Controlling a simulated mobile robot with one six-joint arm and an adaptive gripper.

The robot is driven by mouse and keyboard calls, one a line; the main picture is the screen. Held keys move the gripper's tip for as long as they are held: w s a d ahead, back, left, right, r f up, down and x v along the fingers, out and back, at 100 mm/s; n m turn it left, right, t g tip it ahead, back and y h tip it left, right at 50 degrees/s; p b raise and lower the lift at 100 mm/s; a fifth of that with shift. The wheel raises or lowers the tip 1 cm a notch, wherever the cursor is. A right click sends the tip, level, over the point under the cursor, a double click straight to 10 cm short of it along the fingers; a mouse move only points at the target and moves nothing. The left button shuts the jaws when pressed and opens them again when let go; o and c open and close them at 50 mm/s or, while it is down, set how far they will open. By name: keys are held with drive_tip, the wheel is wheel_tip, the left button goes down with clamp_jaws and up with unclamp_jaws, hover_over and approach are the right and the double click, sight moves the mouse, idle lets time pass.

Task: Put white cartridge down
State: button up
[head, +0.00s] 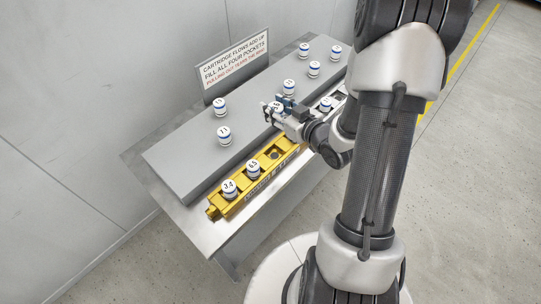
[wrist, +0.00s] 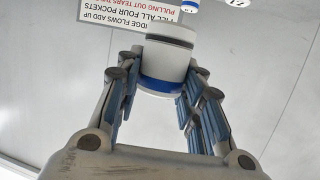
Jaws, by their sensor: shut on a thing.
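My gripper (head: 276,112) is above the front edge of the grey raised shelf, near the yellow holder. In the wrist view my gripper (wrist: 162,88) is shut on a white cartridge (wrist: 168,55) with a blue band, held between both fingers. This cartridge (head: 277,106) is mostly hidden by the gripper in the head view. The yellow holder (head: 213,211) has cartridges marked 3.4 (head: 230,189) and 6.5 (head: 253,169) in its left pockets. A pocket to their right (head: 274,155) looks empty. Another cartridge (head: 326,104) stands towards the holder's far end, partly behind my arm.
Several white and blue cartridges stand on the grey shelf (head: 180,157), among them ones at the left (head: 224,135), middle (head: 289,87) and back right (head: 335,51). A sign (head: 234,68) stands behind them. Bare shelf shows between them.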

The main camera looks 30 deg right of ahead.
wheel_tip(320, 180, down, 18)
drive_tip(key=b, duration=0.5)
drive_tip(key=shift+w+f+b, duration=0.1)
drive_tip(key=shift+f+b, duration=0.15)
drive_tip(key=shift+b, duration=0.1)
drive_tip(key=shift+r, duration=0.1)
